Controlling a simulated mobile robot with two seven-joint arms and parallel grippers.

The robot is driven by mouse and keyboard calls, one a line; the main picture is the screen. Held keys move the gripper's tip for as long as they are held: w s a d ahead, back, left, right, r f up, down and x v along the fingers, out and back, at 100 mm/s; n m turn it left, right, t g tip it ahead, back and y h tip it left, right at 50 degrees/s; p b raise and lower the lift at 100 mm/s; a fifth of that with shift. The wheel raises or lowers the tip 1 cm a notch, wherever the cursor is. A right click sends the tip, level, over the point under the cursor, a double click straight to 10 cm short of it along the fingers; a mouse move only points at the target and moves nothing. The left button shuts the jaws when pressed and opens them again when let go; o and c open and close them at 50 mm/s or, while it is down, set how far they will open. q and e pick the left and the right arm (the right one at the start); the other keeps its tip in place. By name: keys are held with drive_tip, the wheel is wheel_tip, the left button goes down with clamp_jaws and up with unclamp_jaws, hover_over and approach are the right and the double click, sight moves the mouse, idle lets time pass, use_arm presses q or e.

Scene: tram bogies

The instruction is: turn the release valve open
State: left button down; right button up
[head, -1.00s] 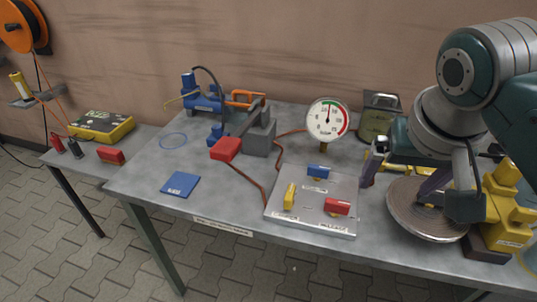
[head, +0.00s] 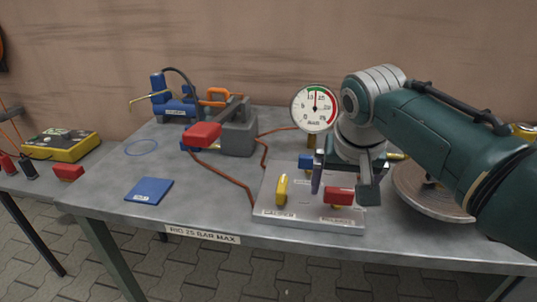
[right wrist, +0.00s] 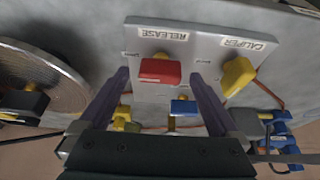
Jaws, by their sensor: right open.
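The release valve is the red handle (head: 338,196) at the front right of a grey valve plate (head: 310,222). It lies crosswise on the plate. In the right wrist view the red handle (right wrist: 160,71) sits beside the RELEASE label, with small marks at its sides too small to read. My right gripper (head: 342,182) is over the plate, open and empty. In the right wrist view its two fingers (right wrist: 160,80) stand apart to either side of the red handle; I cannot tell whether they touch it. My left gripper is out of view.
A yellow handle (head: 282,189) by the CALIPER label and a blue handle (head: 306,161) share the plate. A pressure gauge (head: 315,108) stands behind. A round disc (head: 425,195) is at right, a blue booklet (head: 149,190) at left. The table's front left is mostly clear.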

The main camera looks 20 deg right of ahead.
drive_tip(key=shift+w+f, duration=0.1)
drive_tip(key=shift+f, duration=0.3)
drive_tip(key=shift+c, duration=0.4)
